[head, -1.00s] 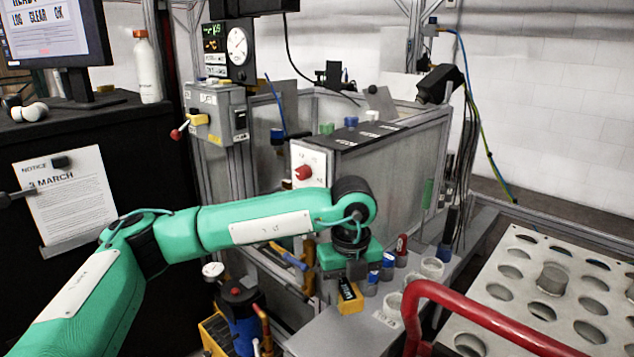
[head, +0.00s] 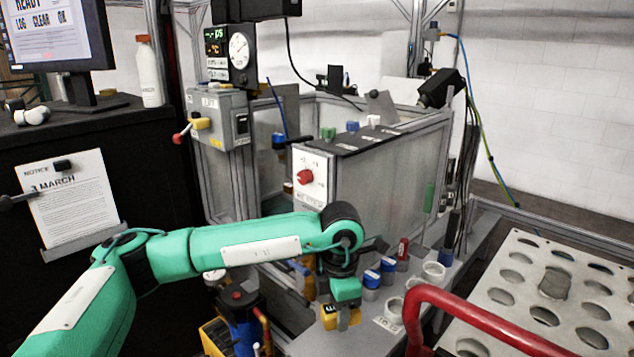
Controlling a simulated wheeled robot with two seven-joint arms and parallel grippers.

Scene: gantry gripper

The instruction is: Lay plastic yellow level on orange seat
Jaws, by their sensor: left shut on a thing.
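My left gripper (head: 341,313) hangs down from the green arm, low over the grey bench (head: 345,342). It is shut on a small yellow block, which I take to be the yellow level (head: 328,317). The gripper's dark parts cover some of it, and I cannot tell whether it touches the bench. I cannot pick out an orange seat for certain; the arm and gripper hide part of the bench. My right gripper is not in view.
Blue-topped cylinders (head: 371,280), a red-topped one (head: 403,251) and white cups (head: 433,272) stand right of the gripper. A red rail (head: 480,313) crosses the front right, before a plate with holes (head: 510,297). A grey-walled enclosure (head: 390,178) stands behind.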

